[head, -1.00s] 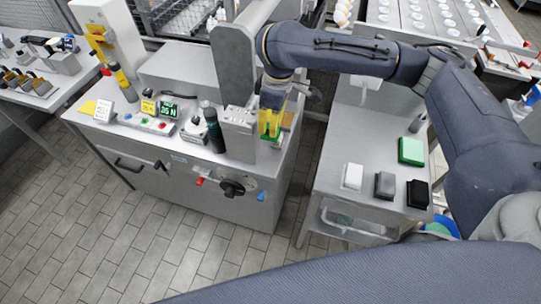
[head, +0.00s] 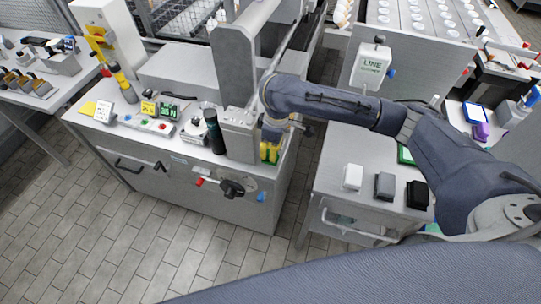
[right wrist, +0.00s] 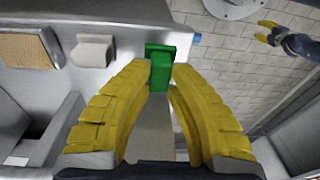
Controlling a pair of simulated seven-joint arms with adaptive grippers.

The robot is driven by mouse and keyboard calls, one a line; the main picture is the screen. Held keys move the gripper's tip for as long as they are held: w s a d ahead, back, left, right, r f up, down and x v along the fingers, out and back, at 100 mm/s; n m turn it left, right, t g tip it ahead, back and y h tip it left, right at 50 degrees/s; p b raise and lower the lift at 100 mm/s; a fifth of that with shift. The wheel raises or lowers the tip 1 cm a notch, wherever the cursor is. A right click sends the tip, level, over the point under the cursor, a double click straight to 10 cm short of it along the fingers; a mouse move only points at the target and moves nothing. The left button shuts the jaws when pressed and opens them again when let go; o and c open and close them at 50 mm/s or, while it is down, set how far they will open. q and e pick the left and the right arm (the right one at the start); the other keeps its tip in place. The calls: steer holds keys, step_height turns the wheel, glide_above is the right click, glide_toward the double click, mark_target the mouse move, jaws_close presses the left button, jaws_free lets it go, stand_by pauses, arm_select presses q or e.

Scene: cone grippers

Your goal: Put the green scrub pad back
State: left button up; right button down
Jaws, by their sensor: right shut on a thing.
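My right gripper (head: 269,154) is at the right end of the steel machine, beside its upright column. It shows in the right wrist view (right wrist: 162,88) with its yellow fingers shut on the green scrub pad (right wrist: 161,62), a green block with a wider plate at its far end. In the head view the pad is mostly hidden by the fingers and column. A green rectangular piece (head: 404,155) on the side table is mostly covered by my right arm. A yellow-tipped gripper, my left (right wrist: 265,31), shows open over the floor in the right wrist view, away from the pad.
The side table (head: 330,165) carries a white block (head: 352,177), a grey block (head: 384,186) and a black block (head: 417,194) along its front. A dark bottle (head: 214,131) stands on the machine, left of the column. A gap separates machine and side table.

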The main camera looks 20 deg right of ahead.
steer(key=shift+f, duration=1.4)
steer(key=c, duration=1.4)
jaws_free()
steer(key=shift+f, duration=0.1)
steer(key=shift+s+d+r, duration=0.1)
steer(key=shift+d+r, duration=0.1)
steer(key=shift+r, duration=1.85)
steer(key=shift+w+d+r, duration=0.1)
steer(key=shift+d+r, duration=0.1)
steer(key=shift+r, duration=1.8)
steer(key=shift+s+d+r, duration=0.1)
steer(key=shift+d+r, duration=0.1)
steer(key=shift+r, duration=1.85)
